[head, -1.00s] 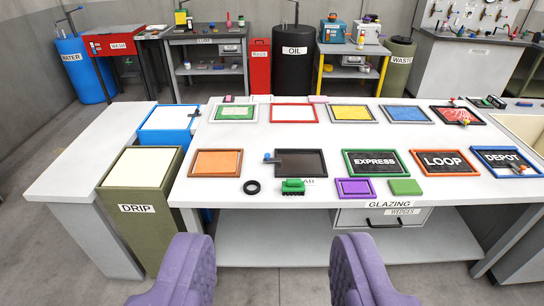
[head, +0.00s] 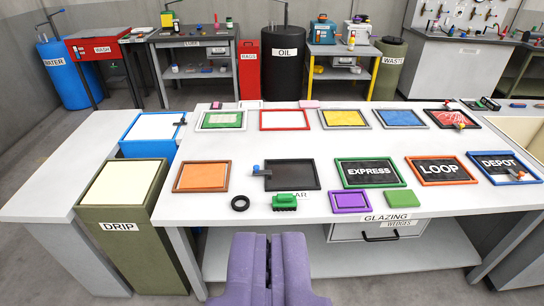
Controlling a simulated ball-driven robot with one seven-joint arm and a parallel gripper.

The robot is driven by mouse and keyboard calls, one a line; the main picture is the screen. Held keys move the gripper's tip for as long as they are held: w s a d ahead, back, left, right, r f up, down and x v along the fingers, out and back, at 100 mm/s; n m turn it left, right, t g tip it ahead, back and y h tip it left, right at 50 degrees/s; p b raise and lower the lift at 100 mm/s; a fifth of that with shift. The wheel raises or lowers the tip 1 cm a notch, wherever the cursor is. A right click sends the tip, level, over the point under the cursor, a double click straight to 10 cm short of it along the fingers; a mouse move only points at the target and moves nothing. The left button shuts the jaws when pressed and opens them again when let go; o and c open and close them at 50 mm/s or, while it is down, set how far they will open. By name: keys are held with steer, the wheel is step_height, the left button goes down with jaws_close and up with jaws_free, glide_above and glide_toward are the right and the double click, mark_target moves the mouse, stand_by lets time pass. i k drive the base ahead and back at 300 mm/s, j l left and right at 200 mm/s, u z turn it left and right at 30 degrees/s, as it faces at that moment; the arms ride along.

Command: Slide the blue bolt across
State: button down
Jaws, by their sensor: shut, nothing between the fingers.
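A small blue knob (head: 256,168), which looks like the blue bolt's end, sits at the left edge of a dark framed panel (head: 293,176) on the white table. A short grey bar runs from it to the right over the frame's edge. My gripper (head: 267,236) has two purple padded fingers, pressed together and empty. It is at the bottom of the view, in front of the table's near edge and well short of the knob. The bolt's fine detail is too small to tell.
A black ring (head: 240,203) and a green brush-like block (head: 285,202) lie between the near edge and the dark panel. An orange panel (head: 202,176) lies left, the EXPRESS panel (head: 366,172) right. A green DRIP bin (head: 120,200) stands left of the table.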

mark_target(256, 171)
steer(key=i+z, duration=0.1)
steer(key=i, duration=0.4)
steer(key=i+j+z, duration=0.1)
steer(key=i, duration=0.4)
steer(key=i+j+z, duration=0.1)
steer(key=i, duration=0.4)
steer(key=i+j+z, duration=0.1)
steer(key=i, duration=0.4)
steer(key=i+j+z, duration=0.1)
steer(key=i+j, duration=0.2)
steer(key=i, duration=0.2)
